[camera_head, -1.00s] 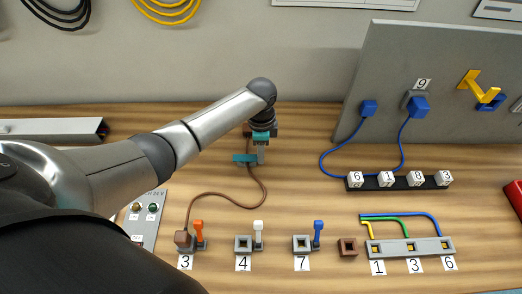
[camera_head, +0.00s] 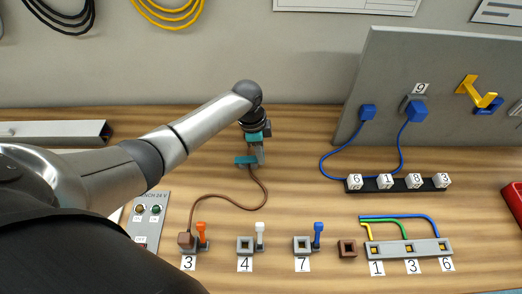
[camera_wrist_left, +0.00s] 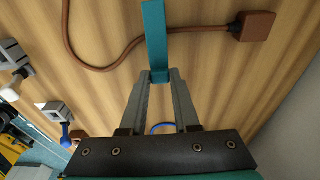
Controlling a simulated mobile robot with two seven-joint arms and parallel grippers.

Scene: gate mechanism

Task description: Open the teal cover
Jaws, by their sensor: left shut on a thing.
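The teal cover shows as a narrow teal bar in the head view (camera_head: 245,160), at the end of my left gripper above the bench. In the left wrist view the teal cover (camera_wrist_left: 155,38) points away from the gripper, its near end between the fingertips. My left gripper (camera_head: 258,160), also seen in the left wrist view (camera_wrist_left: 160,78), is shut on it. I cannot tell what the cover is attached to. My right gripper is not in view.
A brown cord (camera_head: 262,190) runs close below the gripper to a brown plug (camera_head: 186,239) by socket 3. Sockets with orange, white and blue levers stand along the front. A grey upright panel (camera_head: 430,85) stands at right. The bench between gripper and panel is mostly clear.

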